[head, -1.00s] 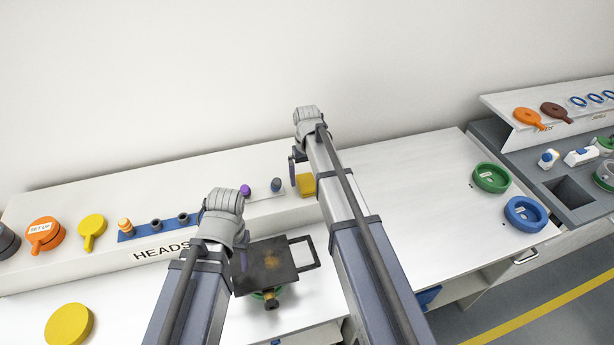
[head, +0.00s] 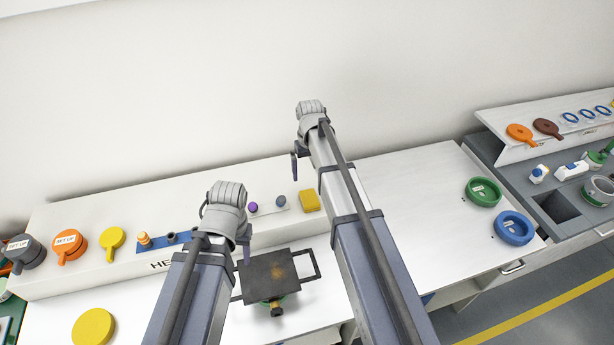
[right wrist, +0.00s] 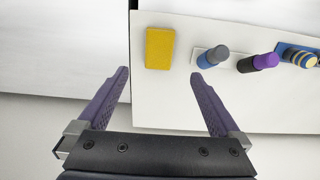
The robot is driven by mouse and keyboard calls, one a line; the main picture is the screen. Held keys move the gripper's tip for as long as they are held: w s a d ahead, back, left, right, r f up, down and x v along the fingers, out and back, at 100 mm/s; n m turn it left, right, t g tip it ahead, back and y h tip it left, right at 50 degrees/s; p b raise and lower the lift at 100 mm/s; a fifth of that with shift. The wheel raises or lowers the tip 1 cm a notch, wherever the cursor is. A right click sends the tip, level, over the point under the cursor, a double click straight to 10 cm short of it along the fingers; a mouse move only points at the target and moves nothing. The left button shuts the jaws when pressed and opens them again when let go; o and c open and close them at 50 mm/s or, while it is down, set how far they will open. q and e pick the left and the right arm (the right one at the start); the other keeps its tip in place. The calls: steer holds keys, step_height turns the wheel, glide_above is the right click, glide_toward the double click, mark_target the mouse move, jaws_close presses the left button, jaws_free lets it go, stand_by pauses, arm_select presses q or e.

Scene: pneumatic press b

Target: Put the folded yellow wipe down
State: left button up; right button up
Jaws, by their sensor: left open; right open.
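The folded yellow wipe (head: 310,201) lies flat on the white raised shelf, near its right end. It also shows in the right wrist view (right wrist: 160,48), lying beyond the fingertips with nothing touching it. My right gripper (right wrist: 158,76) is open and empty, its two purple fingers spread wide. In the head view my right gripper (head: 295,166) is apart from the wipe, above and a little left of it. My left gripper (head: 246,252) is open beside the dark plate; its fingers are mostly hidden behind my own wrist.
A purple-topped peg (head: 253,208) and a grey-blue peg (head: 280,201) stand left of the wipe. A dark square plate with a handle (head: 272,272) is below the shelf. Green (head: 483,192) and blue (head: 513,228) rings lie at right; the white tabletop (head: 415,195) between is clear.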

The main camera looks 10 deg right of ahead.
steer(key=s+a+n, duration=0.1)
steer(key=s+a, duration=0.3)
steer(key=s, duration=0.4)
steer(key=s+a+n, duration=0.1)
steer(key=s+a, duration=0.3)
steer(key=s, duration=0.4)
steer(key=s+a+n+h, duration=0.1)
steer(key=s+a, duration=0.4)
steer(key=s, duration=0.3)
steer(key=shift+a, duration=0.1)
